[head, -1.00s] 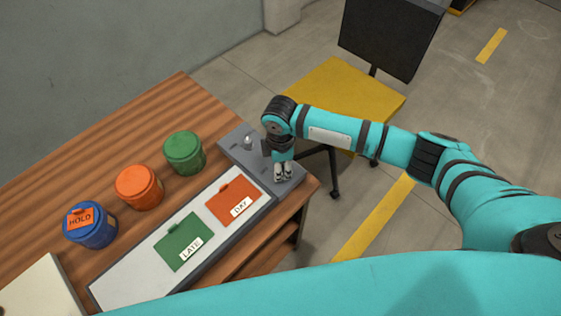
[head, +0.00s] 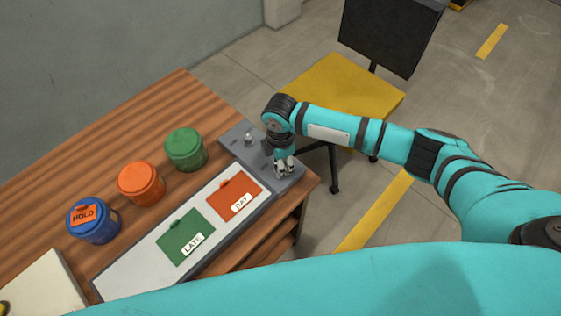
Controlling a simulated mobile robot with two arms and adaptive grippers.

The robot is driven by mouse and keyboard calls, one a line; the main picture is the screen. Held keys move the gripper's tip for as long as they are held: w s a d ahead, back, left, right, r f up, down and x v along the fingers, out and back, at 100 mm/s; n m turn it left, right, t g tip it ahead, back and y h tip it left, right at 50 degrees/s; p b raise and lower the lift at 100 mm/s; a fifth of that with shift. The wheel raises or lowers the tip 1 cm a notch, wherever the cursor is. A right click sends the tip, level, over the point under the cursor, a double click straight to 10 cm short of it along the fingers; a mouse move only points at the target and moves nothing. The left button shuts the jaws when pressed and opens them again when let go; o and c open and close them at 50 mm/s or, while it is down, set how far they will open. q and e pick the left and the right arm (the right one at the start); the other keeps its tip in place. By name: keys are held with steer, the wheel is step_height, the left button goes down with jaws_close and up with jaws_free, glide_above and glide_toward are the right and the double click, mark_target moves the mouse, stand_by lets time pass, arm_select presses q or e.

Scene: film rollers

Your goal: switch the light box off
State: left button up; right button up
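The light box (head: 140,268) is a long white panel with a grey frame on the wooden desk. Its grey control end (head: 232,140) is at the far right of the panel. A small pale lever switch (head: 248,138) stands up on that end. My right gripper (head: 285,174) points down over the control end, right of and nearer than the switch. Its fingers look close together with nothing seen between them. I cannot tell whether the tips touch the surface. My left gripper is out of view.
A yellow-seated chair (head: 345,88) is beyond the desk.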

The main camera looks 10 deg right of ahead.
steer(key=o, duration=0.5)
steer(key=shift+c, duration=0.2)
step_height(320, 180, up, 12)
stand_by(0.6)
